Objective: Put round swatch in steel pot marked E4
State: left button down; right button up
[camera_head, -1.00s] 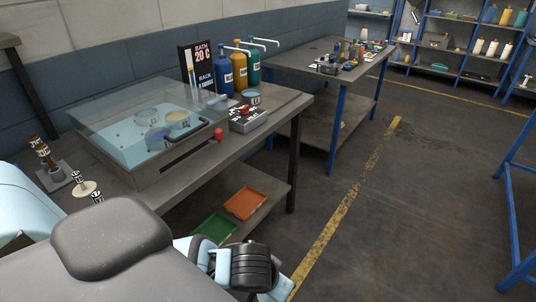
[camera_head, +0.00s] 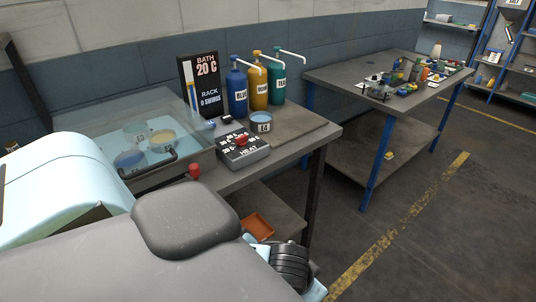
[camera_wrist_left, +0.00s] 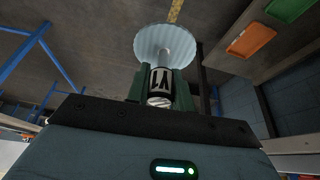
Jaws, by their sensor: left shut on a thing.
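My left gripper (camera_wrist_left: 160,88) is shut on the tagged handle of a round, pale blue, ribbed disc, the round swatch (camera_wrist_left: 165,40), in the left wrist view. The swatch sits beyond the fingertips, clear of any surface, with floor behind it. The tag's lettering is upside down. A small steel pot (camera_head: 261,125) with a white label stands on the bench by the heat box; its label is too small to read surely. Several round pots (camera_head: 162,140) stand in the bath under the clear lid, their labels unclear. Neither gripper shows in the head view.
The glass-lidded bath (camera_head: 172,172) has a black handle and red knob. A heat control box (camera_head: 242,150), a bath sign (camera_head: 201,80) and three pump bottles (camera_head: 257,88) stand on the bench. A cluttered second table (camera_head: 385,75) is beyond. Floor at right is open.

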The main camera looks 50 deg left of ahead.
aim_at(260, 126)
jog(key=i+l+u, duration=0.15)
jog(key=i+u, duration=0.3)
jog(key=i+l+u, duration=0.35)
jog(key=i+u, duration=0.15)
jog(key=i+l+u, duration=0.7)
jog(key=l+u, duration=0.2)
jog(key=l, duration=0.15)
jog(key=i+l+u, duration=0.15)
jog(key=l+u, duration=0.3)
jog(key=l, duration=0.25)
